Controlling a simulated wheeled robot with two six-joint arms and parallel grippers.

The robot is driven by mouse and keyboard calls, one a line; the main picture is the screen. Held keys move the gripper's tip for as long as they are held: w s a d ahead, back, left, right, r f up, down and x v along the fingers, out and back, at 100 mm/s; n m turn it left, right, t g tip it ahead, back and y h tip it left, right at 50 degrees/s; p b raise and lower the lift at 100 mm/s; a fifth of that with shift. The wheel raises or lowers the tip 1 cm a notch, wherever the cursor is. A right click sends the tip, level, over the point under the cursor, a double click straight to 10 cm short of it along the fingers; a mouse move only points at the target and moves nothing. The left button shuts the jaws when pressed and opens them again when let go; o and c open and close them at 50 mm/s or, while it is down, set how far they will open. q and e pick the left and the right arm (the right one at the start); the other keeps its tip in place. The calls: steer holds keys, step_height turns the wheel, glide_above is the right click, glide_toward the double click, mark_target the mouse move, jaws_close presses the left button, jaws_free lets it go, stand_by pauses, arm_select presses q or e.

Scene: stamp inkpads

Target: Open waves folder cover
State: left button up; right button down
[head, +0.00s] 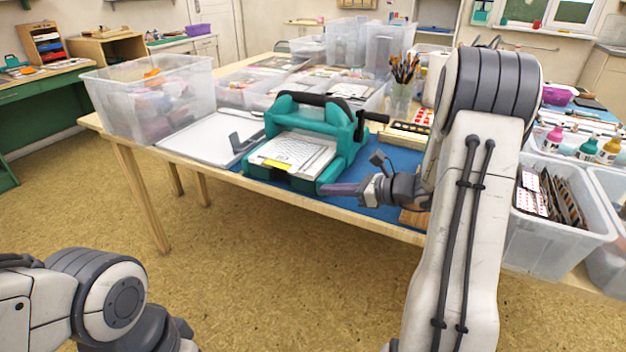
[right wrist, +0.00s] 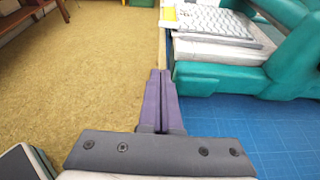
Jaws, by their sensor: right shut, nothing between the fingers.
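The folder that looks like the waves folder (head: 296,150) is a pale sheet with a grey raised pattern and a yellow label. It lies on the bed of a teal hand-crank press (head: 352,135). In the right wrist view the patterned folder (right wrist: 222,27) shows at the top, on a white plate. I cannot tell whether its cover is raised; it looks flat. My right gripper (head: 326,189) has purple fingers that are shut and empty, at the table's front edge beside the press's front corner. These fingers (right wrist: 160,76) point forward, apart from the folder.
A blue cutting mat (right wrist: 265,125) lies under the press. A white board (head: 195,140) lies left of it, and a clear bin (head: 120,115) stands further left. A cup of brushes (head: 402,95) stands behind. The floor in front is clear.

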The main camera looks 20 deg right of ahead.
mark_target(302, 190)
steer(key=b+x, duration=0.1)
steer(key=x, duration=0.7)
steer(key=shift+w+a+f, duration=0.1)
steer(key=shift+w+f, duration=0.1)
steer(key=shift+f, duration=0.05)
step_height(302, 190, up, 4)
steer(key=shift+w+f, duration=0.1)
steer(key=shift+w, duration=0.05)
